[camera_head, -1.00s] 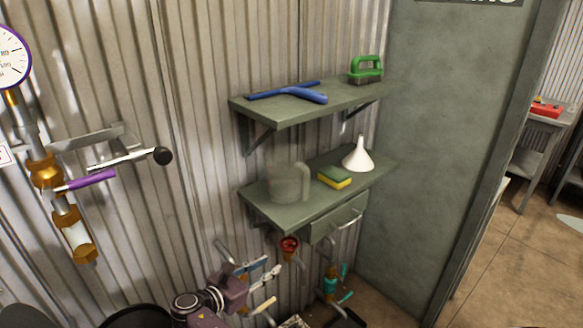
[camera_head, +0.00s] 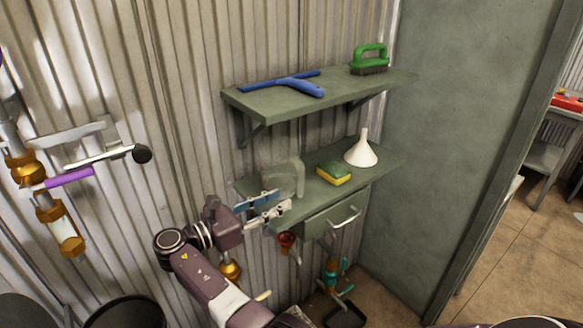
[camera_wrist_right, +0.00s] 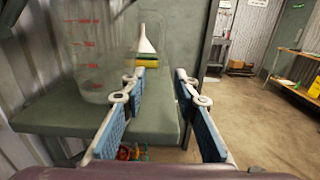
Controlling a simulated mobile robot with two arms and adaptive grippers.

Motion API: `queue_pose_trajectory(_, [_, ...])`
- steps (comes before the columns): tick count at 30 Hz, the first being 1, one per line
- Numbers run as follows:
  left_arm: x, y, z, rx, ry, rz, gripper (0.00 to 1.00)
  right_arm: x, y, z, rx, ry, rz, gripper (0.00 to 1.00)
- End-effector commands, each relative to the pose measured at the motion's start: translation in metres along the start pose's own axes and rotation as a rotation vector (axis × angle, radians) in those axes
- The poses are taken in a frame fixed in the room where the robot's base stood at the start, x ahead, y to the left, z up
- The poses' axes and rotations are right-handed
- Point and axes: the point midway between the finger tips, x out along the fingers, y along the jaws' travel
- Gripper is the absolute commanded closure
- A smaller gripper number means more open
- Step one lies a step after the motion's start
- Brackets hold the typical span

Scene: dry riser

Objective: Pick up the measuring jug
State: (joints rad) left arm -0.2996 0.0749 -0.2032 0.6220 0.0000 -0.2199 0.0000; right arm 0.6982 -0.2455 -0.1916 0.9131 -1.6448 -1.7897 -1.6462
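The measuring jug (camera_head: 286,177) is clear and see-through. It stands upright at the left end of the lower green shelf (camera_head: 325,200). My left gripper is not seen.
A yellow-green sponge (camera_head: 334,174) and a white funnel (camera_head: 361,151) stand right of the jug. The upper shelf (camera_head: 270,106) above holds a blue squeegee (camera_head: 290,86) and a green brush (camera_head: 370,60). A drawer (camera_head: 335,218) and a red valve (camera_head: 286,239) are below.

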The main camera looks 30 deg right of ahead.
Motion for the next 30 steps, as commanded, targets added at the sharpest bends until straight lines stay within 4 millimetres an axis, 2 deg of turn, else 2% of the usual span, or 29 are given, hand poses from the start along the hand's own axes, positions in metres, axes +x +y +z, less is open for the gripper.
queue_pose_trajectory(6, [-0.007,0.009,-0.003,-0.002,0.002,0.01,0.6,0.014,-0.001,0.005,0.0,-0.004,-0.004,0.72])
queue_pose_trajectory(15, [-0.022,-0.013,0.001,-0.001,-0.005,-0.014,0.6,0.044,-0.001,0.012,0.001,-0.005,-0.005,0.72])
queue_pose_trajectory(21, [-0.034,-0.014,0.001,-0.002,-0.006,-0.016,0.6,0.073,0.0,0.013,-0.001,-0.003,-0.003,0.72])
queue_pose_trajectory(29, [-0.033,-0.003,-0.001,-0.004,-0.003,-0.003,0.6,0.077,0.001,0.01,0.0,-0.002,-0.001,0.72])
queue_pose_trajectory(30, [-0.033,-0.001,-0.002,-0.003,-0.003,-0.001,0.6,0.077,0.001,0.01,0.0,-0.002,-0.001,0.77])
